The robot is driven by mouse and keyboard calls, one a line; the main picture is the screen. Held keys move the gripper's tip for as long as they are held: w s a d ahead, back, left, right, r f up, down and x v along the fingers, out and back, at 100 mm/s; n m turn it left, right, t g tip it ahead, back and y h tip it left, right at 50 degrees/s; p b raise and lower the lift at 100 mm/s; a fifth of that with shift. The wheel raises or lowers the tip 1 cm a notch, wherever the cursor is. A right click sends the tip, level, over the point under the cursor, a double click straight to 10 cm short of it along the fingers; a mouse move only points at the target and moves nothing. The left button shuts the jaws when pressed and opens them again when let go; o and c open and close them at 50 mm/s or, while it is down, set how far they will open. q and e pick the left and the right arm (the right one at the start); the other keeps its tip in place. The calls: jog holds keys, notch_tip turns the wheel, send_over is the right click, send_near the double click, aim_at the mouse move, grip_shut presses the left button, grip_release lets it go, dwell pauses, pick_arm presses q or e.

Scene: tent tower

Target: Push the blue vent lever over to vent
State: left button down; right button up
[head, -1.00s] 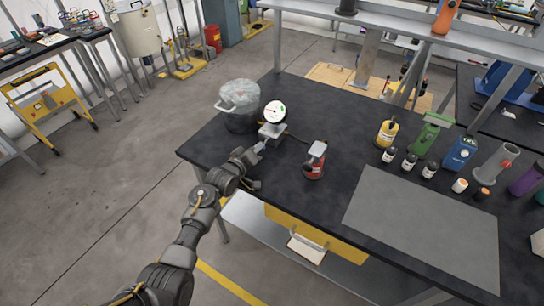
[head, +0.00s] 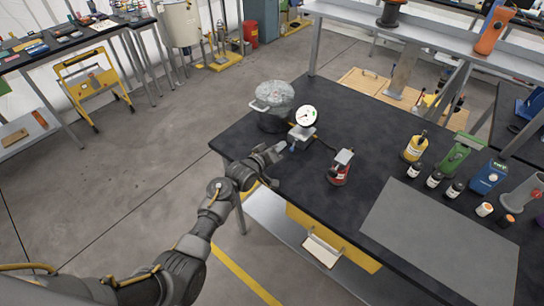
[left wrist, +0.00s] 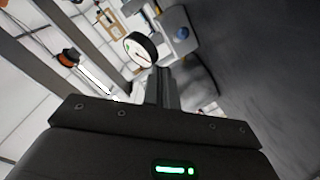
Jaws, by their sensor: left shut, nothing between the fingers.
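The blue vent lever (head: 292,148) shows as a small blue tip at the near side of the grey gauge block (head: 302,133) on the dark bench. A blue round part (left wrist: 182,32) shows on the grey block in the left wrist view. The white-faced dial gauge (head: 307,116) stands above the block; it also shows in the left wrist view (left wrist: 139,51). My left gripper (head: 281,148) is shut and empty, just left of the lever; I cannot tell whether they touch. In the left wrist view its fingers (left wrist: 161,88) point toward the block. My right gripper is out of view.
The bench's front-left edge runs under my forearm.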

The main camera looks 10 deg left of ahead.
pick_arm(q)
jog(key=s, duration=0.4)
jog(key=s+a+b, duration=0.1)
jog(key=s, duration=0.2)
jog(key=shift+r, duration=0.35)
jog(key=shift+s+a+r, duration=0.1)
jog(key=shift+s+r, duration=0.1)
jog(key=shift+s, duration=0.35)
